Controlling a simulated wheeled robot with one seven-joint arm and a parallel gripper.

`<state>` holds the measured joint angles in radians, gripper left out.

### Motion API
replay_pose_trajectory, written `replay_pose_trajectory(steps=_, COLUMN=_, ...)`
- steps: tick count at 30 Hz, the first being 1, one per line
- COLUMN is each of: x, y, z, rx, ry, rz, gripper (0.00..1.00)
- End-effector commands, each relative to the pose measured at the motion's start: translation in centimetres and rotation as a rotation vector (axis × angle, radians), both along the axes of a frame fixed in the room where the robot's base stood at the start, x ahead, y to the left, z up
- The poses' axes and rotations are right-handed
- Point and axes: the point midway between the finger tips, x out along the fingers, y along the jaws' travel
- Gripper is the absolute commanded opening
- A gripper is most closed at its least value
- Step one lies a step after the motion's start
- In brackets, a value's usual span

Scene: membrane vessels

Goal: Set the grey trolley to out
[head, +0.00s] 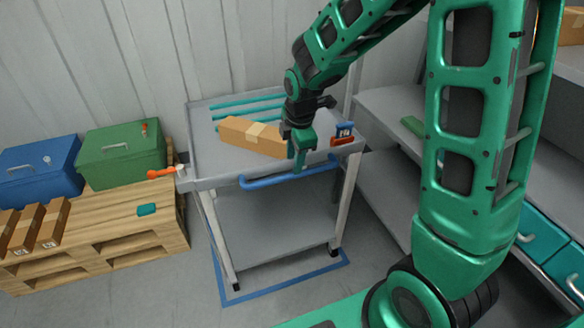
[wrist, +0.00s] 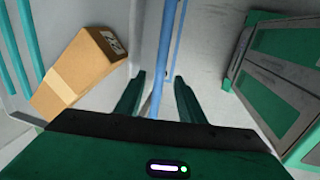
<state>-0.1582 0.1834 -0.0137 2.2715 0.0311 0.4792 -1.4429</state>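The grey trolley (head: 200,151) stands by the corrugated wall, with a grey top, a lower shelf and pale legs. A blue handle bar (head: 262,183) runs along its front edge; it also shows in the wrist view (wrist: 163,60). My gripper (head: 298,160) is at the front edge, pointing down over the handle. In the wrist view my gripper (wrist: 158,98) has its fingers apart, with the handle bar between them and gaps visible on both sides. A brown carton (head: 250,137) lies on the trolley top, left of my gripper.
A blue outline (head: 290,284) marks the floor around the trolley's front legs. An orange lever (head: 162,173) sticks out at the trolley's left corner. A pallet (head: 110,215) with green (head: 122,157) and blue (head: 40,170) boxes stands left. A grey bench (head: 385,108) stands right. Floor ahead is clear.

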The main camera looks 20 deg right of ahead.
Motion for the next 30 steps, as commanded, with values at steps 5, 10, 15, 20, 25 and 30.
replay_pose_trajectory(steps=5, x=-0.5, y=0.0, z=2.9, rx=0.000, ry=-0.002, rz=0.000, gripper=0.36)
replay_pose_trajectory(steps=10, x=-0.8, y=0.0, z=4.4, rx=0.000, ry=-0.001, rz=0.000, gripper=0.36)
replay_pose_trajectory(steps=15, x=-0.9, y=0.0, z=4.7, rx=-0.001, ry=0.001, rz=0.000, gripper=0.36)
replay_pose_trajectory(steps=20, x=-0.9, y=0.0, z=4.7, rx=-0.001, ry=0.001, rz=0.000, gripper=0.36)
replay_pose_trajectory(steps=25, x=-0.9, y=0.0, z=4.7, rx=-0.001, ry=0.001, rz=0.000, gripper=0.36)
replay_pose_trajectory(steps=30, x=-1.9, y=-1.6, z=5.4, rx=0.006, ry=0.005, rz=-0.093, gripper=0.36)
